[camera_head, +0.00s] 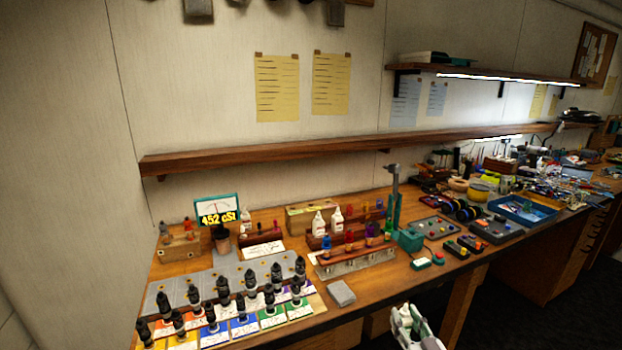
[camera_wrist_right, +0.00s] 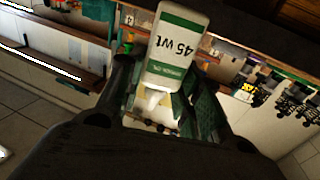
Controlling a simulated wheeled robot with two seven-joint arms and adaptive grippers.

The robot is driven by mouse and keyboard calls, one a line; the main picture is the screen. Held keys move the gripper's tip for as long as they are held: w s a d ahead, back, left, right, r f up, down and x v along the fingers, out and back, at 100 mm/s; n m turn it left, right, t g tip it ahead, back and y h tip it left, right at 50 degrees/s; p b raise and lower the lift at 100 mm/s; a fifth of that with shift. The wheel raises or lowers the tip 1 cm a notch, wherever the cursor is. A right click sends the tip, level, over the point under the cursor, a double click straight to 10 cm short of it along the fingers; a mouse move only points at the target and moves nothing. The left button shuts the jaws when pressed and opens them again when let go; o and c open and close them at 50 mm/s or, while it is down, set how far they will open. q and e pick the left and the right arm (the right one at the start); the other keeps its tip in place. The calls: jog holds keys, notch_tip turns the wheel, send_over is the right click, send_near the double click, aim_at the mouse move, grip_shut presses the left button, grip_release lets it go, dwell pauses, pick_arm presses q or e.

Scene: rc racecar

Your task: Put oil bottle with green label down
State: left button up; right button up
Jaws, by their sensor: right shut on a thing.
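The oil bottle with the green label (camera_wrist_right: 180,48) is white and reads "45 wt" upside down in the right wrist view. My right gripper (camera_wrist_right: 165,102) is shut on it there. In the head view my right gripper (camera_head: 410,328) is at the bottom edge, in front of the bench, and what it holds is hard to make out. My left gripper is not in view.
Bare wood shows around the grey block.

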jog(key=s+a+f+m+h, duration=0.1)
jog(key=s+a+f+h, duration=0.1)
jog(key=s+f, duration=0.4)
jog(key=shift+a+f+m+h, duration=0.3)
jog(key=shift+a+f, duration=0.15)
jog(key=shift+f, duration=0.45)
jog(key=shift+w, duration=0.15)
dwell(0.4)
